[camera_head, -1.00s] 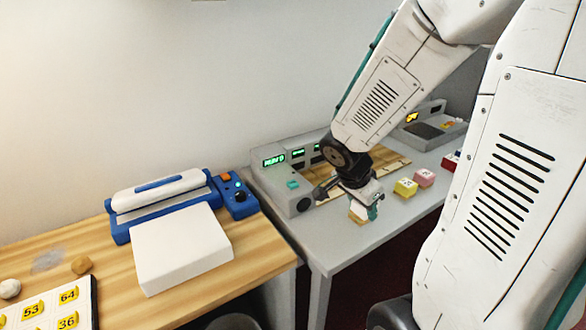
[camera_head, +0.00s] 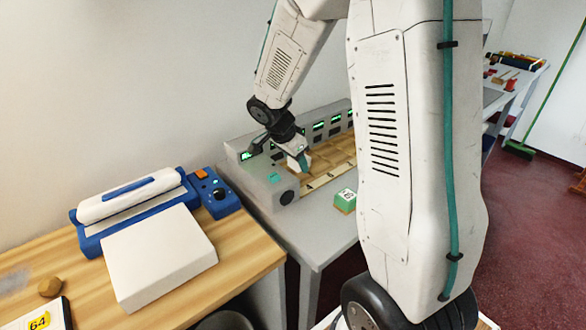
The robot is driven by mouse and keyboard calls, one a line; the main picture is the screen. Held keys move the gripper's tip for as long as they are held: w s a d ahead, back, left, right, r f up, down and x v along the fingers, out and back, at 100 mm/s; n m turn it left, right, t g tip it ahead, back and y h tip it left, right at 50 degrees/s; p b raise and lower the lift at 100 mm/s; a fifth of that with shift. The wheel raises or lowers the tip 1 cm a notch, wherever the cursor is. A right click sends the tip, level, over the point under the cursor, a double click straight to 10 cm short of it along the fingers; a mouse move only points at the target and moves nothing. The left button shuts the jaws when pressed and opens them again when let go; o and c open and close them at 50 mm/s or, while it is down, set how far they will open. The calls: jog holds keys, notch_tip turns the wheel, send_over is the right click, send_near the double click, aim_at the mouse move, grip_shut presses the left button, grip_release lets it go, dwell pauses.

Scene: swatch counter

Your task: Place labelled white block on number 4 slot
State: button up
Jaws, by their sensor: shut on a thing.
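My gripper (camera_head: 300,162) points down over the left part of the wooden slotted tray (camera_head: 336,172) on the grey unit. It is shut on a small pale block (camera_head: 293,164), mostly hidden by the fingers, so I cannot read its label. The block is low, close to the tray; I cannot tell whether it touches. Small marks run along the tray's pale front strip, too small to read, so I cannot tell which slot is number 4. My arm hides the tray's right end.
A green block (camera_head: 344,201) with a white labelled top stands on the grey counter in front of the tray. The grey unit (camera_head: 262,188) has several green displays behind the tray. A blue and white sealer (camera_head: 135,205) and white box (camera_head: 158,258) stand on the left wooden table.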

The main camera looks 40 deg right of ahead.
aim_at(293, 169)
jog(key=shift+w, duration=0.55)
jog(key=shift+f, duration=1.8)
jog(key=shift+f, duration=0.1)
jog(key=o, duration=1.1)
jog(key=shift+c, duration=0.2)
